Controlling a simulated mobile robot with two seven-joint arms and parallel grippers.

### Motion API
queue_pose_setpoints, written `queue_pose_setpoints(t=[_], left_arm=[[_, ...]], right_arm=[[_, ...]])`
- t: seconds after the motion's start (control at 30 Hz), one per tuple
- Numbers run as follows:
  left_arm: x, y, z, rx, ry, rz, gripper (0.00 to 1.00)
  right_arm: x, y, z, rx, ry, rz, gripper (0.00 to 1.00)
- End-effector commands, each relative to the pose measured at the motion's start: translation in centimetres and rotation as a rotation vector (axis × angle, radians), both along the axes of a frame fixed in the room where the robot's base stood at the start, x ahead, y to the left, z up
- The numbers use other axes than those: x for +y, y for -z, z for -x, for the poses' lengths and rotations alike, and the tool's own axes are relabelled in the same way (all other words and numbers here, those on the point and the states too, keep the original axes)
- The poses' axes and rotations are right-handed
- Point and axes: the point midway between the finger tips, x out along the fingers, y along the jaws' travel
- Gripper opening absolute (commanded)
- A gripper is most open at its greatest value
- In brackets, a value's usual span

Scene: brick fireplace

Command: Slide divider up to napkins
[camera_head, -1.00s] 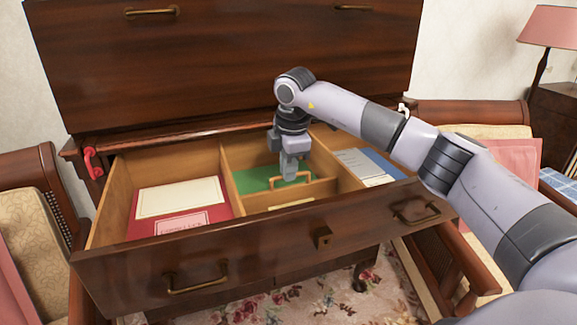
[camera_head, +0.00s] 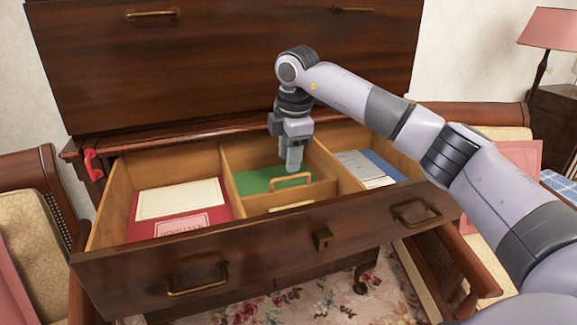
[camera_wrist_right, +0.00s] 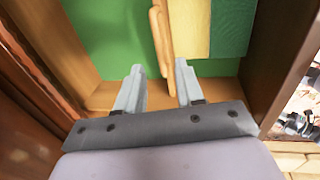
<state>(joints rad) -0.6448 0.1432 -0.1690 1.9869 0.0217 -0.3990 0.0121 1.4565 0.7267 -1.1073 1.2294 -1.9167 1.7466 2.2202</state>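The wooden divider (camera_head: 270,202) stands across the middle compartment of the open drawer, with a looped wooden handle (camera_head: 291,176) on top. Cream napkins (camera_head: 293,206) show as a sliver on its front side. In the right wrist view, the cream napkins (camera_wrist_right: 189,28) lie beside the handle (camera_wrist_right: 160,45), with a dark green cloth (camera_wrist_right: 233,28) beyond them. My right gripper (camera_head: 292,164) is just above and behind the handle, fingers pointing down. In the wrist view, its fingers (camera_wrist_right: 159,78) are apart, with the handle's near end between their tips in the picture. Contact is not clear. My left gripper is out of view.
The drawer front (camera_head: 260,250) and wooden partitions (camera_head: 228,180) bound the compartment. The left compartment holds a red book (camera_head: 145,228) and cream paper (camera_head: 180,199); the right one holds papers (camera_head: 360,165). Green floor (camera_head: 255,181) lies clear behind the divider. Chairs flank the cabinet.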

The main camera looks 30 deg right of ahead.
Motion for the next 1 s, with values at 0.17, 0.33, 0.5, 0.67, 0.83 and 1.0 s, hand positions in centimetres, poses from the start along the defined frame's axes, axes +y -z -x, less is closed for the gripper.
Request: queue_pose_setpoints(t=[0.17, 0.33, 0.5, 0.67, 0.83, 1.0], left_arm=[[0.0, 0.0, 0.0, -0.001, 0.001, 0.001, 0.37], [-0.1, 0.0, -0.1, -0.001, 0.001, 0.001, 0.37], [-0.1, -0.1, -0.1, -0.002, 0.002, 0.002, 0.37], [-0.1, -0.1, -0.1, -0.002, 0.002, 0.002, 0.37], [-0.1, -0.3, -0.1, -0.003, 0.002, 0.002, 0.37], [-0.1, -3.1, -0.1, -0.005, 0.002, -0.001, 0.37]], right_arm=[[0.2, -2.3, 0.4, -0.001, -0.001, -0.001, 0.37], [0.2, -3.0, 0.6, 0.0, -0.001, -0.001, 0.37], [0.2, -3.0, 0.6, 0.0, -0.001, -0.001, 0.37], [0.2, -3.0, 0.6, 0.0, -0.001, -0.001, 0.37], [0.2, -3.2, 0.6, 0.0, -0.001, -0.001, 0.37], [0.2, -6.1, 0.6, -0.001, -0.001, -0.001, 0.37]])
